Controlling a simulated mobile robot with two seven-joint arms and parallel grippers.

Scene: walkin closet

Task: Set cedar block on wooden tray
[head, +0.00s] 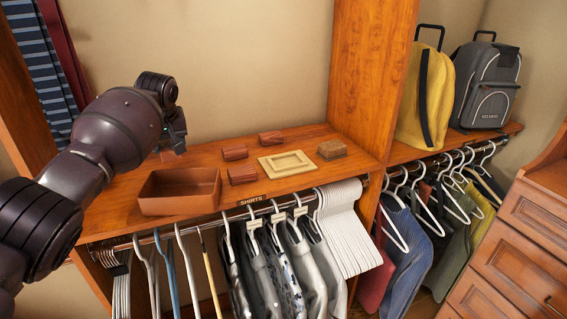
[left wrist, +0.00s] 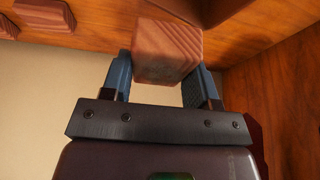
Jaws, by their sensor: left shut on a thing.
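My left gripper (head: 170,146) is shut on a reddish-brown cedar block (left wrist: 168,48), raised over the back left of the shelf. In the left wrist view the block sits between the two blue-grey fingers of the gripper (left wrist: 163,72). In the head view only a small part of this block (head: 168,156) shows below the gripper. The pale wooden tray (head: 290,172) lies flat on the shelf to the right, apart from the gripper, with nothing in it. Similar reddish blocks lie on the shelf left of the tray (head: 235,152), behind it (head: 271,138) and near its front left (head: 242,174). My right gripper is out of view.
A brown open box (head: 180,205) stands on the wooden shelf (head: 225,200) below and near the held block. A brown block-like item (head: 332,149) lies right of the tray. An upright wooden panel (head: 365,80) bounds the shelf at right. Clothes on hangers (head: 345,230) hang below.

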